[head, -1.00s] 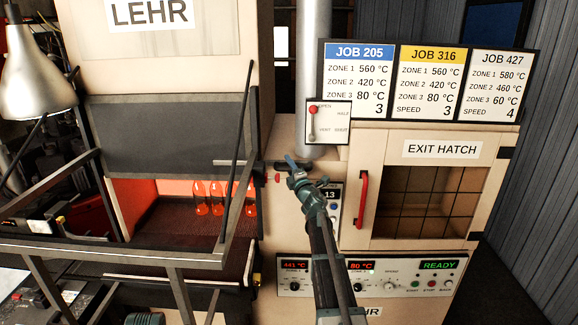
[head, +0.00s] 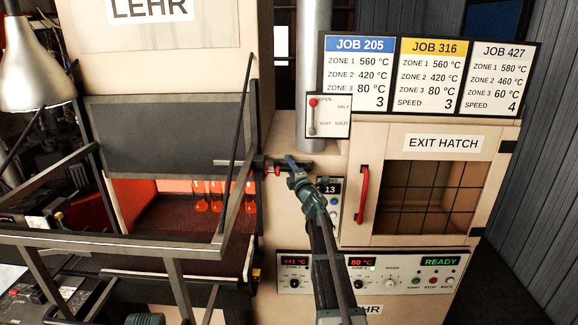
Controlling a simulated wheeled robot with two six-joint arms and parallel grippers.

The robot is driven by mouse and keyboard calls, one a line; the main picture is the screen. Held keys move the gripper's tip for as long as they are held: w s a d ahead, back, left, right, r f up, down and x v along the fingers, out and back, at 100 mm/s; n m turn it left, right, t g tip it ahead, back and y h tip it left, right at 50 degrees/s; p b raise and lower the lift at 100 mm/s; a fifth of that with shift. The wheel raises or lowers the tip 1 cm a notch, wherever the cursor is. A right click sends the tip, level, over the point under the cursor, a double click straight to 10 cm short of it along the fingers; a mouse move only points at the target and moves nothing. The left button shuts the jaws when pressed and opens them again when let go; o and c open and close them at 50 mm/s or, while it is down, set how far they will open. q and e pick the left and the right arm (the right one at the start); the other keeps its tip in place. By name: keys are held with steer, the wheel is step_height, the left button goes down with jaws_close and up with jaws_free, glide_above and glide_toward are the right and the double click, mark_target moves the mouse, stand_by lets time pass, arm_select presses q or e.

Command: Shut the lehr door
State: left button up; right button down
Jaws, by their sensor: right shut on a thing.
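The lehr door (head: 160,138) is a dark grey panel on the front of the beige lehr, marked LEHR. It stands raised, with a lit red opening (head: 150,195) below it. A short grey handle bar (head: 230,163) sticks out at the door's lower right. My right gripper (head: 284,166) is at the right of the door, shut at the outer end of this handle; its fingers largely hide the hold. Beside it is a small red knob (head: 273,171). My left gripper is not in view.
Several glowing bottles (head: 216,197) stand inside the opening. A dark metal frame (head: 110,242) crosses in front. To the right are a small lever panel (head: 328,116), the exit hatch (head: 430,190) with a red handle, and a control panel (head: 320,278). Job boards (head: 408,75) stand above.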

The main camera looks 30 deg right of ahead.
steer(key=f+b, duration=3)
steer(key=f, duration=0.1)
steer(key=shift+s+a+f, duration=0.2)
steer(key=shift+s+r, duration=0.1)
steer(key=c, duration=0.7)
jaws_free()
steer(key=b+v, duration=0.2)
steer(key=v, duration=1.1)
steer(key=shift+s, duration=0.4)
